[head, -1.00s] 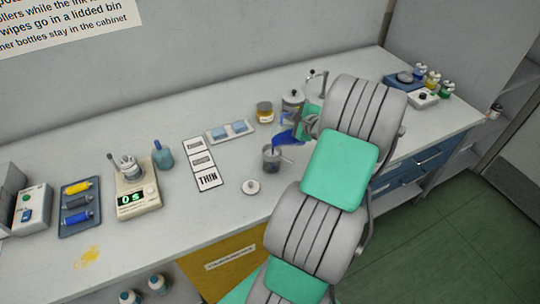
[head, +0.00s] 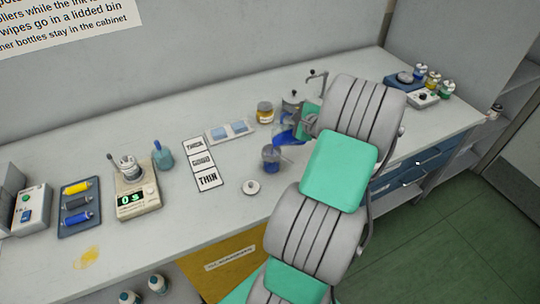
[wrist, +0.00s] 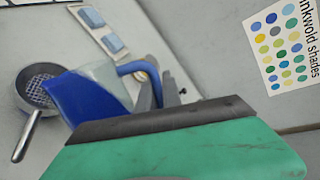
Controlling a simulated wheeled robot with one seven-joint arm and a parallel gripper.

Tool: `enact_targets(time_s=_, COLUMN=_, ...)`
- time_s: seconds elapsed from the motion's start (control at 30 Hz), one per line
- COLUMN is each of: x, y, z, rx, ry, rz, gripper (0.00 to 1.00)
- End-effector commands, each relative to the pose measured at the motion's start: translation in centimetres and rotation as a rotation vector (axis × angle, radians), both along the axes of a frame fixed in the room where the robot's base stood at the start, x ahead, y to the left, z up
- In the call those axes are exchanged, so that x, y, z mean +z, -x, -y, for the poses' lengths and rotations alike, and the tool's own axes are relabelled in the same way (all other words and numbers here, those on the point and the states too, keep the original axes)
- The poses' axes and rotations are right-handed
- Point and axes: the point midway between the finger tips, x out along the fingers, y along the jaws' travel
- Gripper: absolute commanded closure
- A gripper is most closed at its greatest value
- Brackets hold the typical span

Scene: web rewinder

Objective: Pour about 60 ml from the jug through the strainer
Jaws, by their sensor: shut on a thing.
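The jug (wrist: 88,98) is clear with blue liquid in it and a blue handle (wrist: 135,67). It is tilted, its lip towards the strainer (wrist: 40,85), and the liquid lies against the lip side. The strainer is a round mesh with a dark rim and a metal handle. In the head view the strainer sits on a small cup (head: 271,160) that looks blue, and the jug (head: 287,136) is beside and above it. My gripper (wrist: 165,88) is shut on the jug's handle. Whether liquid is flowing now is too small to tell.
A round white lid (head: 251,187) lies in front of the cup. Label cards (head: 203,164) and a tray with blue pads (head: 230,130) lie to the left and behind. A jar (head: 265,112) and a lidded pot (head: 292,101) stand behind the jug. A scale (head: 138,202) is further left.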

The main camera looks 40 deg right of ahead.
Motion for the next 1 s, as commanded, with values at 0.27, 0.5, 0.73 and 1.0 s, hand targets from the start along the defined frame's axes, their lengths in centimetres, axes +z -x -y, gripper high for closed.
enact_targets(time_s=0.27, x=0.01, y=-0.05, z=-0.04, rx=0.001, ry=0.012, rz=-0.006, gripper=1.0)
enact_targets(time_s=0.5, x=0.0, y=-0.07, z=-0.1, rx=0.001, ry=0.023, rz=-0.012, gripper=1.0)
enact_targets(time_s=0.73, x=-0.02, y=-0.09, z=-0.19, rx=0.003, ry=0.034, rz=-0.018, gripper=1.0)
enact_targets(time_s=1.0, x=0.09, y=-0.14, z=-0.31, rx=0.004, ry=0.048, rz=-0.027, gripper=1.0)
